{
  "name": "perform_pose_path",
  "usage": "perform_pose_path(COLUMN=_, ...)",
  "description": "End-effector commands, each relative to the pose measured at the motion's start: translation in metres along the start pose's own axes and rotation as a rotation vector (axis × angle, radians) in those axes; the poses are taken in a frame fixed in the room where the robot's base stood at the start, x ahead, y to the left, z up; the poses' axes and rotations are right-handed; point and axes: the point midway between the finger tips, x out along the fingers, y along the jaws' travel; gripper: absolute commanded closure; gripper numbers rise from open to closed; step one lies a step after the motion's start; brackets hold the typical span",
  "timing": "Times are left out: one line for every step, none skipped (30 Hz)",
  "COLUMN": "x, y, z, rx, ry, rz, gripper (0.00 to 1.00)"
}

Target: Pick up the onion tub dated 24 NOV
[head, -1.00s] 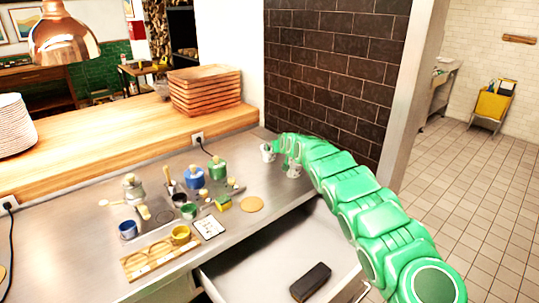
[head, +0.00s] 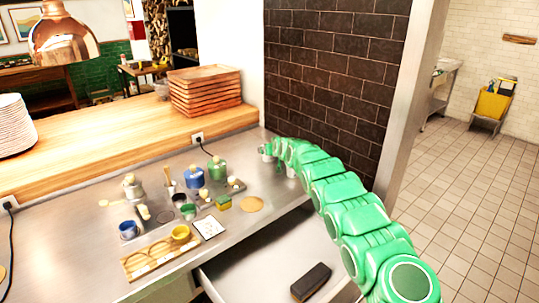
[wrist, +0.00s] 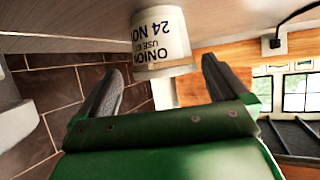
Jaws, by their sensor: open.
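A white tub (wrist: 162,38) shows in the wrist view, its label reading ONION, USE BY, 24 NOV. It appears upside down there, just beyond and between my fingertips. My gripper (wrist: 162,68) is open and empty, with one finger toward each side of the tub. In the head view, my gripper (head: 276,147) is small at the back right of the steel counter. One white tub (head: 265,155) is left of it and another white tub (head: 291,171) is right, partly hidden by my arm. Their labels are unreadable there.
Blue pots, a green pot (head: 217,169) and small containers stand left on the counter (head: 85,208). A wooden holder (head: 152,260) holds a yellow cup. A drawer below is open with a dark block (head: 311,281). A dark tiled wall (head: 335,75) stands close behind my gripper.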

Motion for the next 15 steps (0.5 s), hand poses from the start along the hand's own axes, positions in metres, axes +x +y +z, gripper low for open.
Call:
perform_pose_path(x=0.002, y=-0.002, z=0.0, rx=0.0, ry=0.0, rz=-0.002, gripper=0.0)
perform_pose_path(x=0.004, y=-0.002, z=0.0, rx=0.0, ry=0.0, rz=-0.001, gripper=0.0)
perform_pose_path(x=0.006, y=-0.003, z=0.0, rx=0.0, ry=0.0, rz=-0.001, gripper=0.0)
perform_pose_path(x=0.007, y=-0.004, z=-0.001, rx=0.0, ry=0.001, rz=-0.002, gripper=0.0)
perform_pose_path(x=0.009, y=-0.004, z=-0.001, rx=0.0, ry=0.001, rz=-0.002, gripper=0.0)
perform_pose_path(x=0.011, y=-0.004, z=-0.001, rx=0.0, ry=0.001, rz=-0.001, gripper=0.0)
perform_pose_path(x=0.012, y=-0.004, z=-0.001, rx=0.0, ry=0.001, rz=0.0, gripper=0.0)
perform_pose_path(x=0.014, y=-0.004, z=-0.001, rx=-0.001, ry=0.001, rz=0.0, gripper=0.0)
perform_pose_path(x=0.016, y=-0.005, z=-0.001, rx=0.0, ry=0.002, rz=-0.002, gripper=0.0)
perform_pose_path(x=0.018, y=-0.006, z=-0.001, rx=0.0, ry=0.002, rz=-0.002, gripper=0.0)
perform_pose_path(x=0.02, y=-0.007, z=-0.001, rx=0.001, ry=0.002, rz=-0.003, gripper=0.0)
perform_pose_path(x=0.022, y=-0.007, z=-0.001, rx=0.001, ry=0.001, rz=-0.003, gripper=0.0)
perform_pose_path(x=0.024, y=-0.006, z=-0.001, rx=0.001, ry=0.0, rz=-0.002, gripper=0.0)
perform_pose_path(x=0.026, y=-0.006, z=0.0, rx=0.001, ry=-0.001, rz=-0.002, gripper=0.0)
perform_pose_path(x=0.028, y=-0.008, z=0.001, rx=0.0, ry=-0.002, rz=-0.002, gripper=0.0)
